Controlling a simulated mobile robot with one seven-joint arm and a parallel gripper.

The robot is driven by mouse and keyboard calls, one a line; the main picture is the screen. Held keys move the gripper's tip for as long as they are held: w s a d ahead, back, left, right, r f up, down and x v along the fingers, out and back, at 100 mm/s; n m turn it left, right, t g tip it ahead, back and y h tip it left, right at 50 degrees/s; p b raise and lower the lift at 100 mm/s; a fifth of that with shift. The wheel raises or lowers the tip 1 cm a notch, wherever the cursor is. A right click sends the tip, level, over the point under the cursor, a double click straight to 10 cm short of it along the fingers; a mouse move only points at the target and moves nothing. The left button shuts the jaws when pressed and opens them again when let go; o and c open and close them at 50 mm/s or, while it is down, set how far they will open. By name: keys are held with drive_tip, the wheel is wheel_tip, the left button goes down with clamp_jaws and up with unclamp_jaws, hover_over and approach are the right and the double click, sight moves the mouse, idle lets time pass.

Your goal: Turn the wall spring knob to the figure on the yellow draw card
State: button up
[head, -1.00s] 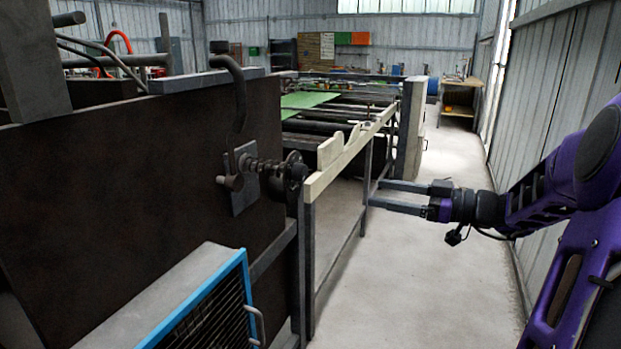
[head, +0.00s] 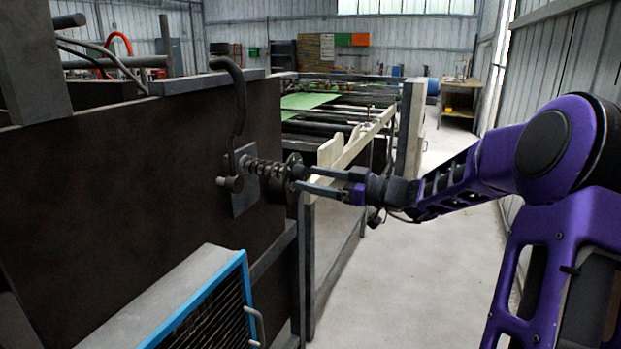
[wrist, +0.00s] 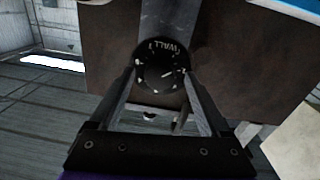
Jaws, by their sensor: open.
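The wall spring knob (head: 292,168) is a dark round disc at the end of a coiled spring and shaft (head: 262,168) on the dark panel. In the wrist view the knob's face (wrist: 160,68) shows "WALL" and pale marks around its rim, with a short pale line right of centre; the figures are too small to read. My gripper (head: 302,178) is open at the knob. In the wrist view its fingertips (wrist: 162,72) lie on either side of the face; whether they touch it I cannot tell. I see no yellow draw card in either view.
A bent dark pipe (head: 240,100) rises just above the spring. A cream notched rail (head: 345,150) runs behind my gripper. A blue-edged grille box (head: 215,295) stands below left. The pale floor (head: 410,270) to the right is clear.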

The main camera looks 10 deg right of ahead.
drive_tip(key=shift+w+a, duration=0.35)
drive_tip(key=shift+a, duration=0.1)
clamp_jaws()
drive_tip(key=shift+m, duration=0.3)
